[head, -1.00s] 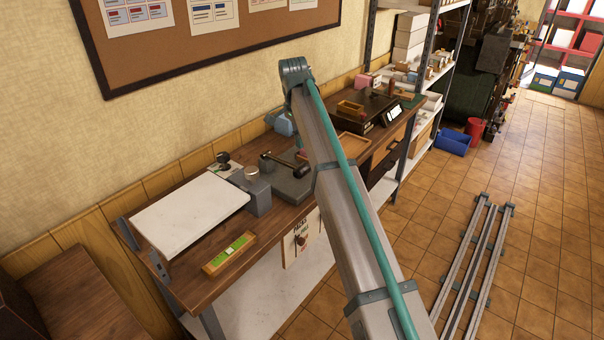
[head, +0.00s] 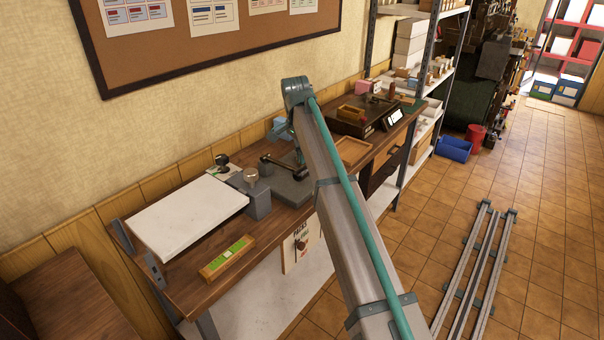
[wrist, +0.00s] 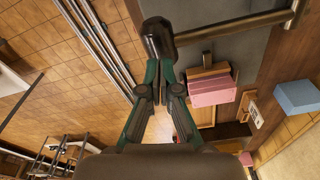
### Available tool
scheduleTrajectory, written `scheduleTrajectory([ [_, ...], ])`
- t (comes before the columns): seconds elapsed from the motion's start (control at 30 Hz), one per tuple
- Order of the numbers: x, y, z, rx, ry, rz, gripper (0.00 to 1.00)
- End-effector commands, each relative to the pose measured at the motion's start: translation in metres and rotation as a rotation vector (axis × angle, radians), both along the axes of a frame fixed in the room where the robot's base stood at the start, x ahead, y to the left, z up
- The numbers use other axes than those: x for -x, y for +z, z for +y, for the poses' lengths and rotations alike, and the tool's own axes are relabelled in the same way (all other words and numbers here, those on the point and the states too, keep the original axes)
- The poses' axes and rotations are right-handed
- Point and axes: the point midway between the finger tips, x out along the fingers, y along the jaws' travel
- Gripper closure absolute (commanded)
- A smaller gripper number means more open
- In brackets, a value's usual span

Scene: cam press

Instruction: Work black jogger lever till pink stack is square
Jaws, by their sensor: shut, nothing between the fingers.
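The black knob (wrist: 158,38) of the jogger lever sits at the end of a metal rod (wrist: 240,22) in the wrist view. In the head view, the lever (head: 284,165) lies over a grey base on the bench. My gripper (wrist: 160,66) is shut and empty, its green fingers pointing at the knob. The tips overlap the knob's lower edge in the picture; I cannot tell whether they touch it. The pink stack (wrist: 212,91) lies right of the fingers beside a brown block (wrist: 208,71). My arm hides the stack and most of the gripper in the head view.
A light blue block (wrist: 298,97) is at the right in the wrist view. A white board (head: 187,215) and a wooden level-like bar with green (head: 228,258) lie on the bench's left part. A wooden tray (head: 354,151) stands beyond my arm. Floor rails (head: 475,265) run at the right.

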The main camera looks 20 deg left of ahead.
Motion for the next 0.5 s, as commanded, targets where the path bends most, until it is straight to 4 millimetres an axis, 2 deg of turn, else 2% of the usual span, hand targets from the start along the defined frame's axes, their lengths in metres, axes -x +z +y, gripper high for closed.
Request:
scheduleTrajectory([
  [0.03,-0.0003,-0.0084,-0.0005,0.0,0.0,0.0,1.0],
  [0.13,-0.0009,-0.0141,-0.0008,0.0,0.0,0.0,1.0],
  [0.5,-0.0013,-0.0159,-0.0008,-0.001,0.0,-0.001,1.0],
])
